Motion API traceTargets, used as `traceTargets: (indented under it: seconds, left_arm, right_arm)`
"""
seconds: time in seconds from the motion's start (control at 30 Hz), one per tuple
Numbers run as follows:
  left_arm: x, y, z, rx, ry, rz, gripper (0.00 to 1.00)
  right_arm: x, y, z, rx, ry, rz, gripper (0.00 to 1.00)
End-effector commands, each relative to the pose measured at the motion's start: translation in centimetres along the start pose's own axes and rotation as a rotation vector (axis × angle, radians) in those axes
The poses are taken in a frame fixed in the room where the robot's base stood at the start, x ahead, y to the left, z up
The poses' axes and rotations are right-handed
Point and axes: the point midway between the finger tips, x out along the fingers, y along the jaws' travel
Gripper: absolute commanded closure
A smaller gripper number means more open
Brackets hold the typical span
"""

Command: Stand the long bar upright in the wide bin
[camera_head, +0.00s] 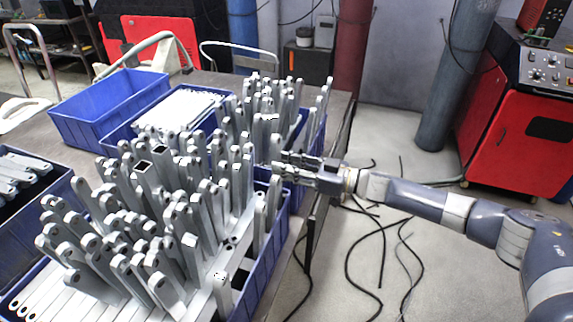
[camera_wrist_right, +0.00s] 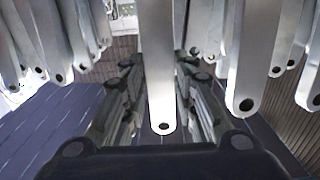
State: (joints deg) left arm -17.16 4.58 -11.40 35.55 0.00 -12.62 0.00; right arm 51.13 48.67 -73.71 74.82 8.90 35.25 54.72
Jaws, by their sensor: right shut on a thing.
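The wide bin (camera_head: 262,262) is a blue bin at the front of the table in the head view, crowded with upright grey bars (camera_head: 120,245). My right gripper (camera_head: 278,163) reaches in from the right over the bin's right rear side. In the right wrist view its fingers (camera_wrist_right: 160,66) are shut on a long grey bar (camera_wrist_right: 160,85), with the bar's rounded, holed end between them and my palm. The bar's other end is out of that view. In the head view I cannot surely pick this bar out among the others. My left gripper is not in view.
More bars stand in a bin behind (camera_head: 318,125). An empty blue bin (camera_head: 90,125) is at the back left, beside a bin of flat-lying bars (camera_head: 180,108). Another bin with parts (camera_head: 45,218) is at the left. Open floor with cables (camera_head: 400,255) lies right of the table.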

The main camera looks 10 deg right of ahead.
Motion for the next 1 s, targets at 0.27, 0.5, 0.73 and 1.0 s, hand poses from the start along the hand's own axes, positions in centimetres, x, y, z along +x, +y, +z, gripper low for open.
traceTargets:
  seconds: [0.27,0.5,0.73,1.0]
  left_arm:
    - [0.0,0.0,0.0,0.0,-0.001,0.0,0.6]
    - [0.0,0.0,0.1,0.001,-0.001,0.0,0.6]
    - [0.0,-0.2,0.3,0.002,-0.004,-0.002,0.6]
    - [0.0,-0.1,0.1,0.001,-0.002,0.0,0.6]
  right_arm:
    - [0.1,0.0,-0.2,-0.001,0.004,-0.001,0.67]
    - [0.0,0.0,-0.1,0.0,0.002,-0.001,0.5]
    - [-0.4,0.0,0.1,0.001,-0.002,0.001,0.5]
    - [-5.0,0.1,0.2,0.001,-0.004,0.004,0.5]
